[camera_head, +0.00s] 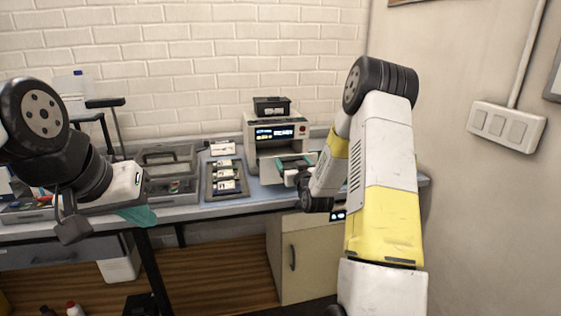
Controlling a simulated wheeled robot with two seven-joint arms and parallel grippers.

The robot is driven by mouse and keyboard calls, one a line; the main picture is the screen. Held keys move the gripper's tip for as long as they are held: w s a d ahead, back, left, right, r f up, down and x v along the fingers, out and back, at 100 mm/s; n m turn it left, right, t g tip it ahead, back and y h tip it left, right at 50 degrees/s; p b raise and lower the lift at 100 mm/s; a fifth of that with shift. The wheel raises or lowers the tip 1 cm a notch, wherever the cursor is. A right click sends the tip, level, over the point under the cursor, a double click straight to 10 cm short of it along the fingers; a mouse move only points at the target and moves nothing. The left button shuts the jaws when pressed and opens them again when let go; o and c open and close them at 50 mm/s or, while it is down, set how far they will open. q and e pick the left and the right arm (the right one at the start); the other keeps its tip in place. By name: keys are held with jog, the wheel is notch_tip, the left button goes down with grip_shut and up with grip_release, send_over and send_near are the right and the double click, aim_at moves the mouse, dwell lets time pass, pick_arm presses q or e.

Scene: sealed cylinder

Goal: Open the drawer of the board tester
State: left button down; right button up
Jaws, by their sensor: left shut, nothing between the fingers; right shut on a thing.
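The board tester (262,128) is a pale boxy machine with a lit screen, standing on the bench against the brick wall. Its drawer (293,161), with a teal inside, sticks out of the lower front, so it is at least partly open. My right gripper (291,178) is at the front of the drawer, shut on what seems to be its handle. The handle itself is hidden by the gripper and wrist. My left gripper (72,230) is shut and empty, over the left front of the bench, well apart from the tester.
A dark tray (209,190) with several boards lies left of the tester. A grey lidded case (165,160) stands further left. A small black box (271,106) sits on the tester. A teal cloth (140,216) hangs at the bench edge. A cabinet (303,260) is below.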

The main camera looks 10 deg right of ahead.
jog(key=o, duration=2)
jog(key=s, duration=0.7)
jog(key=shift+s, duration=0.4)
jog(key=shift+d+r, duration=0.1)
